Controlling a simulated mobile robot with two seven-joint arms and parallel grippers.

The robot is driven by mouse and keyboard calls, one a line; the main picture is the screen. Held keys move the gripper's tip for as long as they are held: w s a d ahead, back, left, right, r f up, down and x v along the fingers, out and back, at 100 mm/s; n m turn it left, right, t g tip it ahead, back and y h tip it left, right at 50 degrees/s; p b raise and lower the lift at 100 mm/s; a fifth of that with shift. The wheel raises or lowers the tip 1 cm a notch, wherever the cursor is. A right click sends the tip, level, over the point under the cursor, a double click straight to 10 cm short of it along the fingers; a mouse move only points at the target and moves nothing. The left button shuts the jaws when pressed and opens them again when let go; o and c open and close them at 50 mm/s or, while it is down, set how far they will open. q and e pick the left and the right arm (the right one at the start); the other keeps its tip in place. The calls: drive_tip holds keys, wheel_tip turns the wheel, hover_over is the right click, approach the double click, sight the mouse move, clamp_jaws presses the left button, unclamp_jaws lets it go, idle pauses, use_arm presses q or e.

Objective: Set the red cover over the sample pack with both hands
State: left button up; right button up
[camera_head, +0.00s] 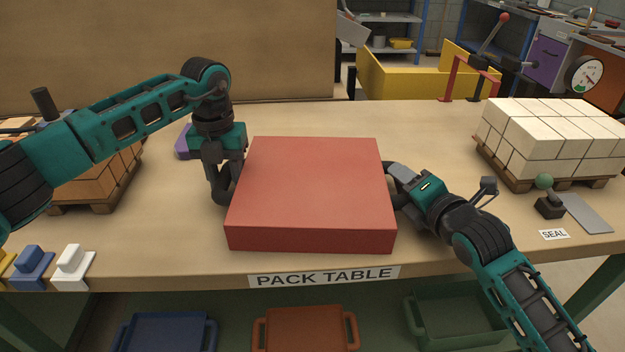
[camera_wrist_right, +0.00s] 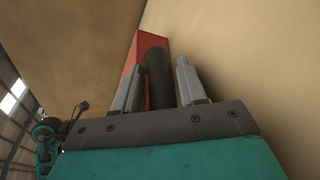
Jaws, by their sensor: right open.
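The red cover (camera_head: 312,190) is a large, flat, closed-topped box in the middle of the pack table (camera_head: 440,150). It looks level and low at the table's front; I cannot tell whether it touches the tabletop. No sample pack shows; anything under the cover is hidden. My left gripper (camera_head: 222,190) points down at the cover's left side; whether its fingers are apart is unclear. My right gripper (camera_head: 394,186) is open at the cover's right side. In the right wrist view, the right gripper's fingers (camera_wrist_right: 160,85) stand apart, with the red cover (camera_wrist_right: 150,45) behind them.
A pallet of white bricks (camera_head: 550,135) stands at the right, near a green-knobbed lever (camera_head: 546,195) and a SEAL label (camera_head: 554,235). Orange bricks (camera_head: 95,185) sit on a pallet at the left. Small blocks (camera_head: 72,262) line the front left. The table behind the cover is clear.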

use_arm(q)
clamp_jaws()
use_arm(e)
drive_tip(key=c, duration=0.7)
clamp_jaws()
use_arm(q)
drive_tip(key=shift+r, duration=0.1)
use_arm(e)
drive_tip(key=shift+r, duration=0.1)
